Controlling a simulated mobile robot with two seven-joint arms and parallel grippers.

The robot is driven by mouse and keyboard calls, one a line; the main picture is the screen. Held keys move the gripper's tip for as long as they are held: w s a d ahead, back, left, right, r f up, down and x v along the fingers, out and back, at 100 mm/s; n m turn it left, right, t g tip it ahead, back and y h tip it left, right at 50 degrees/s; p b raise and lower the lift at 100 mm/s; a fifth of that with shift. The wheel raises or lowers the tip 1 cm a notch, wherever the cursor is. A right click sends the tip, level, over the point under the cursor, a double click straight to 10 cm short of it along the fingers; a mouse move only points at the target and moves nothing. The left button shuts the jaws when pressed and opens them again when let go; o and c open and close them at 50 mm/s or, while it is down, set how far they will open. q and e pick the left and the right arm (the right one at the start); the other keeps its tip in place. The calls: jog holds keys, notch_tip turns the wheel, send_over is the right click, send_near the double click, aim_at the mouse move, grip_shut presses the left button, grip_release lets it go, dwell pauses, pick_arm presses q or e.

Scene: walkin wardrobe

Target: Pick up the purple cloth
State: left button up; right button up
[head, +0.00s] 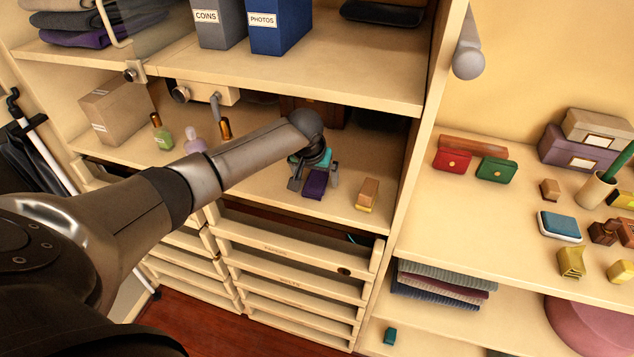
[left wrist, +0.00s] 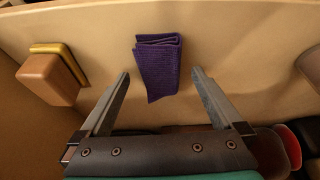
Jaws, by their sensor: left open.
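The purple cloth (head: 315,184) is a small folded piece lying on the middle shelf near its front edge. In the left wrist view the purple cloth (left wrist: 158,68) lies just beyond my fingertips, roughly midway between them. My left gripper (head: 314,178) is over the shelf at the cloth, pointing down, its fingers apart. In the left wrist view the left gripper (left wrist: 160,75) is open and empty, with a finger on each side of the cloth's near part. I cannot tell if the fingers touch the shelf. My right gripper is not in view.
A wooden block brush (head: 367,193) with a yellow base stands right of the cloth; it also shows in the left wrist view (left wrist: 48,80). Bottles (head: 194,140) stand to the left. A vertical panel (head: 417,150) bounds the shelf on the right. Drawers (head: 290,275) are below.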

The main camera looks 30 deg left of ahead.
pick_arm(q)
jog(key=shift+w+f, duration=0.15)
jog(key=shift+f, duration=0.15)
jog(key=c, duration=1.4)
jog(key=shift+c, duration=0.2)
jog(key=shift+r, duration=0.1)
jog(key=shift+r, duration=0.75)
jog(key=s+d, duration=0.2)
jog(key=s, duration=0.6)
jog(key=s+d+p, duration=0.1)
jog(key=s+d, duration=0.2)
jog(key=s, duration=0.6)
jog(key=shift+s, duration=0.15)
